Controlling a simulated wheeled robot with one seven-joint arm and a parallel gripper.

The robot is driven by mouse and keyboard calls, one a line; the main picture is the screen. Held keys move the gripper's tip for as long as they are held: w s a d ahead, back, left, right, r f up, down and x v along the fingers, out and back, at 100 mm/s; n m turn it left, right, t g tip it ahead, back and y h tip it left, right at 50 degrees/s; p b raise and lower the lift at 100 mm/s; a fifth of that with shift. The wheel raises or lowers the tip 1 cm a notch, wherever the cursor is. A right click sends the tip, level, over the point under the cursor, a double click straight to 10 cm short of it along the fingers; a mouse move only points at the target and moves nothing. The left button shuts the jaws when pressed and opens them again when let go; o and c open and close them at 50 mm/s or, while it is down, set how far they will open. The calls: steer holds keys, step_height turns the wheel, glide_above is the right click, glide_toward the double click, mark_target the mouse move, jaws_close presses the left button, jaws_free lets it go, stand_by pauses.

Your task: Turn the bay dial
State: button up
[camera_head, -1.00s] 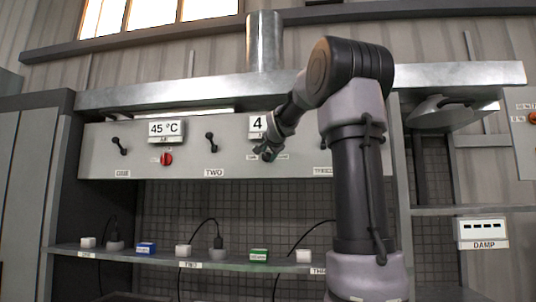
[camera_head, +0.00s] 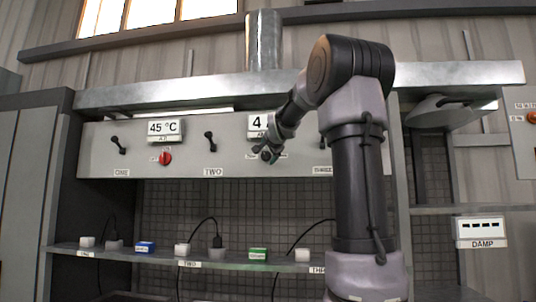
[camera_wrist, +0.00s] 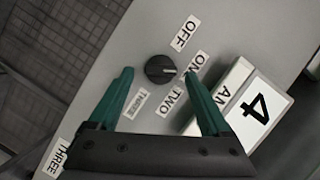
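The bay dial (camera_wrist: 160,69) is a round black knob on the grey panel, with a light pointer mark facing right, toward the ONE label (camera_wrist: 199,63). The labels OFF (camera_wrist: 187,33), TWO (camera_wrist: 173,102) and THREE (camera_wrist: 135,103) stand around it. My gripper (camera_wrist: 158,72) is open, with its green fingers to either side of the dial in the wrist view. I cannot tell whether they touch it. In the head view my gripper (camera_head: 264,153) is at the panel under the "4" display, largely covering the dial.
The "4" display box (camera_wrist: 258,110) sticks out to the right of the dial in the wrist view. Black levers ONE (camera_head: 118,145) and TWO (camera_head: 210,141) and a red knob (camera_head: 165,158) lie left on the panel. A shelf (camera_head: 130,255) with plugs and small boxes runs below.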

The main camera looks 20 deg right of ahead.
steer(key=v, duration=1)
steer(key=shift+s+a, duration=0.15)
steer(key=shift+s, duration=0.25)
steer(key=s+a+f+n+g+y, duration=0.2)
steer(key=s+a+f, duration=0.3)
steer(key=s+f, duration=0.3)
steer(key=s+a+f+n+g+y, duration=0.2)
steer(key=s+a+f+n, duration=0.3)
steer(key=s+f, duration=0.3)
steer(key=s+a+f+n+g+y, duration=0.1)
steer(key=s+a+f+n+g, duration=0.3)
steer(key=s+f, duration=0.5)
step_height(320, 180, down, 6)
steer(key=a, duration=0.2)
steer(key=shift+a+r+y, duration=0.2)
steer(key=shift+a+y, duration=0.05)
steer(key=shift+y, duration=0.15)
steer(key=shift+s, duration=0.1)
